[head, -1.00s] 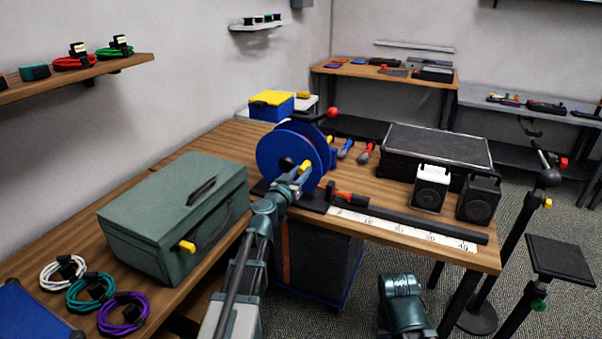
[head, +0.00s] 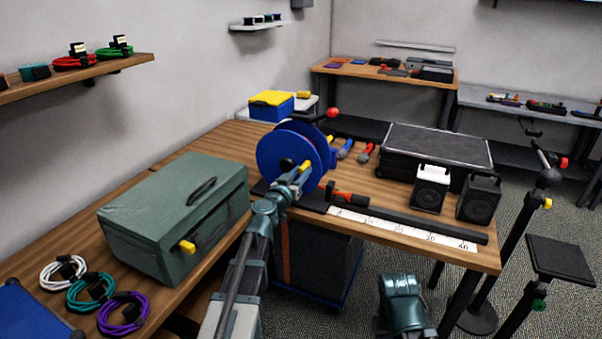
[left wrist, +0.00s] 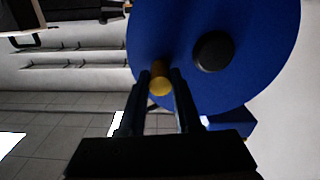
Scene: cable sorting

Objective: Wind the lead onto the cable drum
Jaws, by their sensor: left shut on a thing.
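The blue cable drum (head: 278,150) stands upright on its dark base at the near edge of the bench. It also fills the upper right of the left wrist view (left wrist: 250,75), with a dark hub at its centre. A yellow crank knob (head: 304,167) sticks out from the drum's near face. My left gripper (head: 298,178) is shut on this knob, which shows between the two fingers in the left wrist view (left wrist: 160,82). An orange-red lead end (head: 348,196) lies beside the drum, near the white scale. My right gripper cannot be made out; only part of my right arm shows.
A green toolbox (head: 175,215) stands left of the drum. A black bar and a white ruler (head: 400,227) run along the bench's near edge. Two small speakers (head: 430,188) and a black case (head: 435,150) stand to the right. Coiled cables (head: 90,290) lie at lower left.

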